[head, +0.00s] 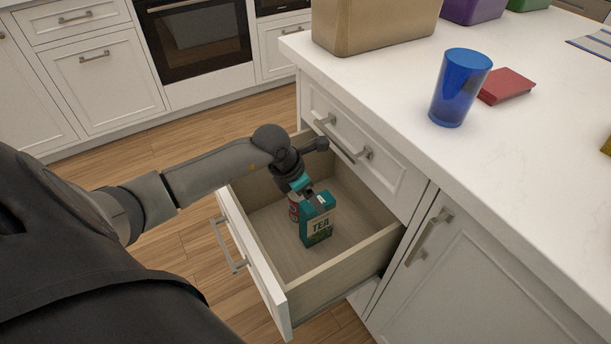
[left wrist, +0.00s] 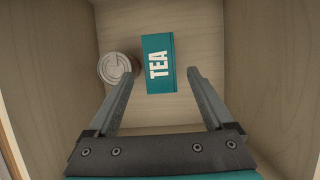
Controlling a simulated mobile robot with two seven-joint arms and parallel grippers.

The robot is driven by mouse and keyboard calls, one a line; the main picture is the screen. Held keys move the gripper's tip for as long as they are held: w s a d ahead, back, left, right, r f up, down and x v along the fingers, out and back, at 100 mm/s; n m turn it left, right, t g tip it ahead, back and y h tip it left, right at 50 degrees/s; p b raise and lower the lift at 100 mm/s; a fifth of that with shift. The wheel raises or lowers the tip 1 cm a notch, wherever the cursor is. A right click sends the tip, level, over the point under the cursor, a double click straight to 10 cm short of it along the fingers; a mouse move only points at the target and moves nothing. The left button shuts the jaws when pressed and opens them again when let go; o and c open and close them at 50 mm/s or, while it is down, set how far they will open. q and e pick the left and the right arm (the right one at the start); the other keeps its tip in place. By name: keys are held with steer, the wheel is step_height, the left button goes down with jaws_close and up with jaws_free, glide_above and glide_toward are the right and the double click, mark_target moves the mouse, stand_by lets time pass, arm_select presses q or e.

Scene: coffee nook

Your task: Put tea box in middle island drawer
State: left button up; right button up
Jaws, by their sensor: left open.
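The teal tea box (head: 318,222) is inside the open island drawer (head: 363,253), below the top drawer. In the left wrist view the tea box (left wrist: 158,64) shows its TEA lettering and lies just beyond and between my fingertips. My left gripper (left wrist: 160,74) is open, with a gap between each finger and the box. In the head view my left gripper (head: 307,190) reaches down into the drawer and hides part of the box's top. My right gripper is not in view.
A can (left wrist: 114,67) stands beside the tea box in the drawer. The drawer walls surround my gripper closely. On the white counter above are a blue cup (head: 460,88), a red item (head: 506,86) and a tan container (head: 372,27).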

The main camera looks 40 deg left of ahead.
arm_select(q)
steer(key=shift+p+v, duration=0.4)
steer(key=shift+v, duration=0.95)
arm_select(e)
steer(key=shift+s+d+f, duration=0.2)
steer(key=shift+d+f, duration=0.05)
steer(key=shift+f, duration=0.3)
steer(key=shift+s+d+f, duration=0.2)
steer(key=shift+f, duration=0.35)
